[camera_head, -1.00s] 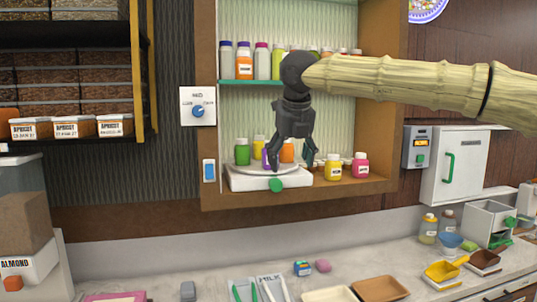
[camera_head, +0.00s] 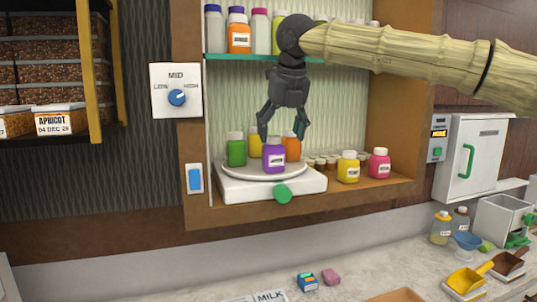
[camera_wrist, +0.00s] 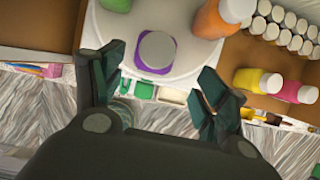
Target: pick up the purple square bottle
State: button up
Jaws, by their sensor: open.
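The purple square bottle (camera_head: 273,156), with a pale cap and a white label, stands upright at the front of a round white turntable plate (camera_head: 238,170) in the wall cabinet. In the wrist view its cap and purple shoulders (camera_wrist: 156,51) show from above. My gripper (camera_head: 281,137) is open and empty, its fingers pointing down above and around the bottle's top in the head view. In the wrist view my gripper (camera_wrist: 160,85) has its fingers spread, with the bottle beyond the gap between them. I cannot tell whether either finger touches it.
A green bottle (camera_head: 236,149), a yellow bottle (camera_head: 255,144) and an orange bottle (camera_head: 292,147) share the plate close by. Yellow (camera_head: 347,167) and pink (camera_head: 380,163) bottles stand right of it. A shelf (camera_head: 235,58) with more bottles is above.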

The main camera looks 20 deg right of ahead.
aim_at(274, 138)
jog(key=shift+w+f, duration=0.2)
jog(key=shift+f, duration=0.2)
jog(key=shift+w+f+p, duration=0.1)
jog(key=shift+f+p, duration=0.2)
jog(key=shift+w+a+f+p, duration=0.45)
jog(key=shift+a+f+p, duration=0.05)
jog(key=shift+a+f, duration=0.2)
jog(key=x, duration=0.1)
jog(key=p+x, duration=0.1)
jog(key=x, duration=0.1)
jog(key=shift+d+f+p, duration=0.35)
jog(key=shift+f+p, duration=0.05)
jog(key=shift+f, duration=0.05)
jog(key=shift+w+a+f, duration=0.15)
jog(key=c, duration=1.1)
jog(key=shift+c, duration=0.7)
